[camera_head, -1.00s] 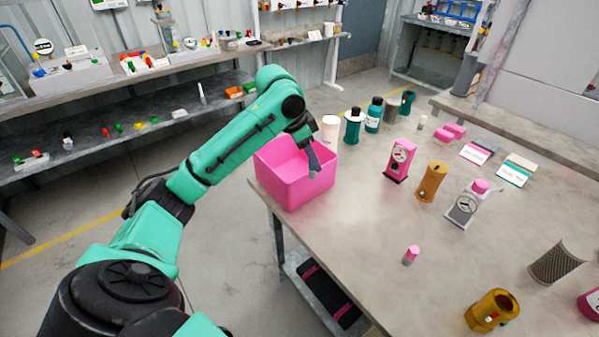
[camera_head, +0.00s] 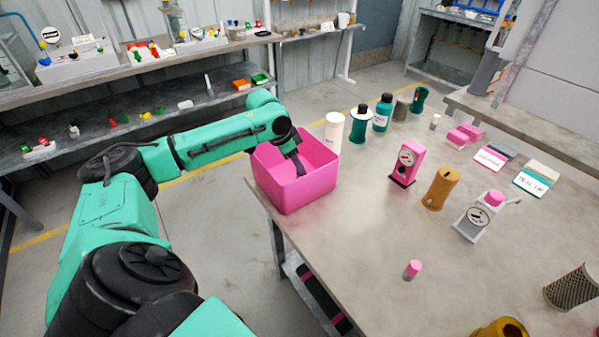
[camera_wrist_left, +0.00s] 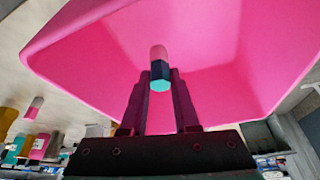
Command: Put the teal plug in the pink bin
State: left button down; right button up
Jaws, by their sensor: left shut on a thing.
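The pink bin (camera_head: 298,192) stands at the left edge of the table, open at the top. My left gripper (camera_head: 299,168) reaches down inside its opening. In the left wrist view my left gripper (camera_wrist_left: 158,88) is shut on the teal plug (camera_wrist_left: 160,86), which shows a teal hexagonal end, a dark band and a pale pinkish far end. The pink bin (camera_wrist_left: 85,45) surrounds the plug in that view. I cannot tell whether the plug touches the bin. In the head view the plug is too hidden to make out. My right gripper is not in view.
A small pink-topped plug (camera_head: 412,269) stands alone on the table (camera_head: 350,235). A white cylinder (camera_head: 334,131) and teal bottles (camera_head: 382,113) stand behind the bin. A pink gauge block (camera_head: 406,163) and an orange cylinder (camera_head: 441,188) stand to its right. The front table area is mostly clear.

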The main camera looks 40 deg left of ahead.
pick_arm(q)
notch_tip(320, 180, down, 2)
jog(key=shift+f, duration=0.25)
jog(key=c, duration=0.7)
grip_release()
jog(key=shift+o, duration=0.2)
jog(key=v, duration=1.2)
